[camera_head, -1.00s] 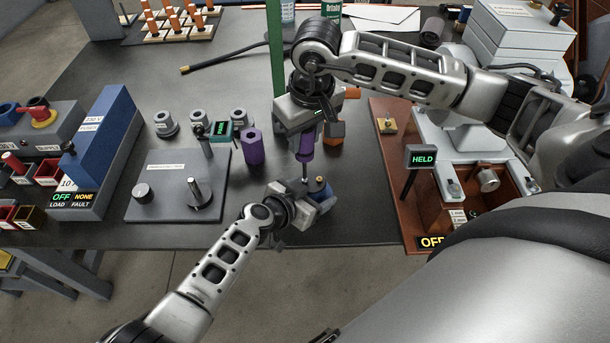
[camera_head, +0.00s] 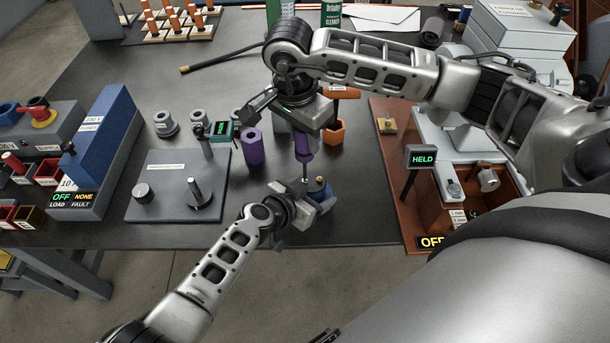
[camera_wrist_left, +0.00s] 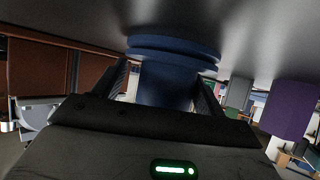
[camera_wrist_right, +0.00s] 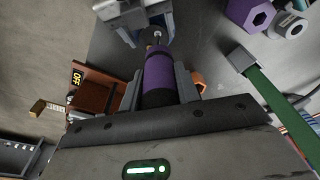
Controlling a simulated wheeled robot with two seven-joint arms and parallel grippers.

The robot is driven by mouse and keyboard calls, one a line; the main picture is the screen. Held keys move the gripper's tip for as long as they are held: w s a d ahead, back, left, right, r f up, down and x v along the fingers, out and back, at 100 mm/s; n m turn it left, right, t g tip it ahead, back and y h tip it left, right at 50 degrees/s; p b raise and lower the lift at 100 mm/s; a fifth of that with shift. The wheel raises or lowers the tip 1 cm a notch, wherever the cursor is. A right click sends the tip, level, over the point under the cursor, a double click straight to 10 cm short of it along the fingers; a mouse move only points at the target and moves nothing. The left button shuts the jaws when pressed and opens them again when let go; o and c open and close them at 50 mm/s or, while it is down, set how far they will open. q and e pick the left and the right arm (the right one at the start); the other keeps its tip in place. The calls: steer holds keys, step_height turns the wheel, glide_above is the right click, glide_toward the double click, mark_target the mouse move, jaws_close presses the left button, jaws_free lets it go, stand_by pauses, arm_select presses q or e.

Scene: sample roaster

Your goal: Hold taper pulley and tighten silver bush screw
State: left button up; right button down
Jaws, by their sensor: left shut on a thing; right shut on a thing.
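The taper pulley is the blue grooved piece (camera_wrist_left: 172,55) filling the top of the left wrist view; in the head view a small part of it (camera_head: 320,186) shows near the table's front edge. My left gripper (camera_head: 308,203) is shut on it, one finger on each side. My right gripper (camera_head: 304,132) is shut on a purple-handled screwdriver (camera_head: 303,148), held upright with its thin shaft pointing down at the pulley. In the right wrist view the handle (camera_wrist_right: 158,75) lies between the fingers and the tip meets the bush area (camera_wrist_right: 154,38). The silver bush screw is too small to make out.
A purple hexagonal holder (camera_head: 252,147) and an orange holder (camera_head: 334,133) stand close by. A grey plate with a peg (camera_head: 155,205) lies left; a "HELD" sign (camera_head: 421,157) stands right.

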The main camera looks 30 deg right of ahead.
arm_select(q)
steer(key=shift+a+f, duration=0.2)
steer(key=shift+f, duration=0.1)
arm_select(e)
steer(key=m, duration=0.5)
steer(key=shift+w+g, duration=0.1)
steer(key=shift+g, duration=0.3)
steer(key=m, duration=0.3)
steer(key=m+g, duration=0.1)
steer(key=m, duration=0.3)
steer(key=shift+m+y, duration=0.3)
steer(key=shift+m, duration=0.1)
steer(key=m, duration=0.3)
steer(key=shift+d, duration=0.1)
steer(key=shift+n, duration=0.5)
steer(key=shift+r, duration=0.1)
steer(key=shift+r, duration=1.05)
